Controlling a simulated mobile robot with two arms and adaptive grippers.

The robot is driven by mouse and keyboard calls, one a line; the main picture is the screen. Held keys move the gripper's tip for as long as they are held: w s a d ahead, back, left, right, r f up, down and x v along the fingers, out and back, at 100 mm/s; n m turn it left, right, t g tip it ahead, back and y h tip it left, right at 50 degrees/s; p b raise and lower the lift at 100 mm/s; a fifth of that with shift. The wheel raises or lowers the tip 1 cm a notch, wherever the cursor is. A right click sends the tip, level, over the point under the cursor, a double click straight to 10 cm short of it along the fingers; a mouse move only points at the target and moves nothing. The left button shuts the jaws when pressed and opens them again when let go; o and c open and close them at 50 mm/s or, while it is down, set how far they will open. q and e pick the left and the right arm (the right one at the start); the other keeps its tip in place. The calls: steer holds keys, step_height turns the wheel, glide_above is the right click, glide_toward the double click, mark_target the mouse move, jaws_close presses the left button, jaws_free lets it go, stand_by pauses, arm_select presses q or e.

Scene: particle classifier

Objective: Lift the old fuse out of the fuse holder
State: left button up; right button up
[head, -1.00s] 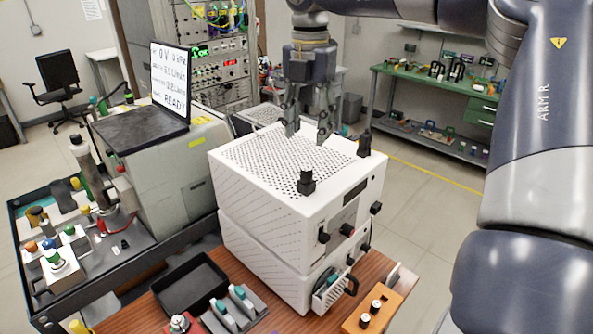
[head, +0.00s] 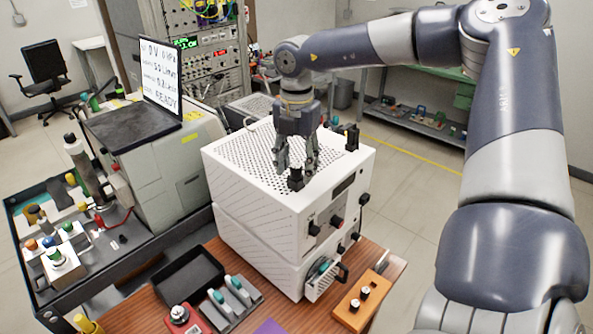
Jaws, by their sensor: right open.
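My right gripper (head: 297,162) is open and points down over the perforated top of the white instrument (head: 232,163). Its fingertips are close to a small black upright fitting (head: 295,181) near the front edge of that top. I see nothing between the fingers. A second black fitting (head: 352,138) stands at the top's right corner. No fuse can be clearly made out; I cannot tell which fitting is the fuse holder, or whether a fuse sits in it. My left gripper is out of view.
The white instruments stand on a wooden table (head: 392,266). An orange block (head: 347,312) with two white-topped black pieces lies at the front right. A black tray (head: 178,284) and a grey rack (head: 246,306) with teal-topped items lie at the front left. A monitor (head: 160,72) stands behind.

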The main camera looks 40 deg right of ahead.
mark_target(297, 165)
steer(key=c, duration=1)
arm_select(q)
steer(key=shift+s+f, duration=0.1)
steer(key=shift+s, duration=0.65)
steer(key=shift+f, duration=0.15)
arm_select(e)
steer(key=shift+r, duration=0.15)
steer(key=shift+r+b, duration=0.5)
steer(key=shift+b, duration=0.15)
step_height(297, 165, up, 2)
steer(key=shift+s+r+b, duration=0.1)
steer(key=shift+b, duration=0.7)
arm_select(q)
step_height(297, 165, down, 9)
steer(key=b, duration=0.6)
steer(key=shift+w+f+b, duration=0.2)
steer(key=shift+b, duration=0.2)
arm_select(e)
steer(key=s+r, duration=0.1)
steer(key=s, duration=1.5)
steer(key=shift+a+r, duration=0.2)
steer(key=shift+r, duration=0.1)
steer(key=shift+w, duration=0.1)
